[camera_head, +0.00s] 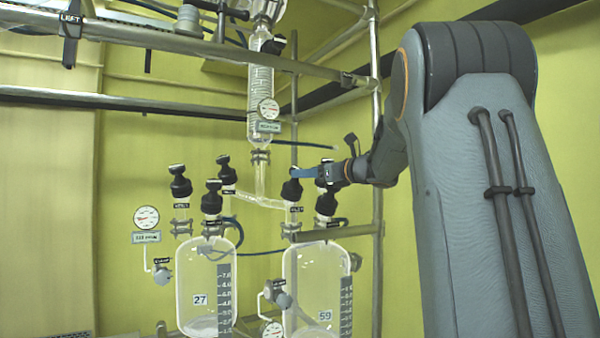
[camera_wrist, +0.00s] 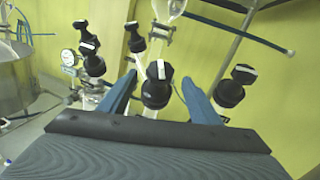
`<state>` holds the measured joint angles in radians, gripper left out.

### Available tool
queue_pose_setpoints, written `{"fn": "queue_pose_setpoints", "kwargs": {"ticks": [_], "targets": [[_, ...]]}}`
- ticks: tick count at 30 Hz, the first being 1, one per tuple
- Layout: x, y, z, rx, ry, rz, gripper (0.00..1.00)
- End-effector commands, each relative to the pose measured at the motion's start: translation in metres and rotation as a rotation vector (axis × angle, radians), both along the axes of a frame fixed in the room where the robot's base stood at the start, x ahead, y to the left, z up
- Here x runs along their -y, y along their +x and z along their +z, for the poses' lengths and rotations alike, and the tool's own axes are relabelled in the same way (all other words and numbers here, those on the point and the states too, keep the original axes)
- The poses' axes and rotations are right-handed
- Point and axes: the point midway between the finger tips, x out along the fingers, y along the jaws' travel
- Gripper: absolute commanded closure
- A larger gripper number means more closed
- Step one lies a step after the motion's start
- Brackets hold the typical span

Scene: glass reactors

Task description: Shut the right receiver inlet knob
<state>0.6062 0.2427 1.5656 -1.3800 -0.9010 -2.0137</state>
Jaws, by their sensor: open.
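The right receiver inlet knob (camera_head: 291,190) is black, with a tag below it, on the glass above the right receiver (camera_head: 318,275). In the wrist view, the black knob (camera_wrist: 157,92) with a pale stripe on its top stands between my blue fingers. That stripe runs roughly up and down the picture. My gripper (camera_head: 304,173) is open at the knob's top, seen from the side in the head view. In the wrist view, my gripper (camera_wrist: 158,80) has one finger on each side of the knob, with gaps showing. Contact cannot be told.
Another black knob (camera_head: 326,204) stands close to the right; in the wrist view it (camera_wrist: 232,88) is just outside the right finger. Several more knobs stand left, above the left receiver (camera_head: 205,280). A glass column (camera_head: 260,90) rises behind, and metal rails (camera_head: 180,42) cross above.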

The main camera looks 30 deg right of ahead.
Motion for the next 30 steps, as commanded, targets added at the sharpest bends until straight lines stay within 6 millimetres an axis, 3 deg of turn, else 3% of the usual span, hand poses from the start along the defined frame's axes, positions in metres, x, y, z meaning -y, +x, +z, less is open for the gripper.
{"fn": "queue_pose_setpoints", "kwargs": {"ticks": [10, 22, 23, 30], "targets": [[-0.012, 0.047, 0.002, 0.0, 0.004, -0.001, 0.43], [-0.015, 0.057, 0.001, 0.001, 0.005, -0.002, 0.43], [-0.015, 0.057, 0.001, 0.001, 0.005, -0.002, 0.44], [-0.015, 0.057, 0.0, 0.0, 0.005, -0.002, 0.84]]}}
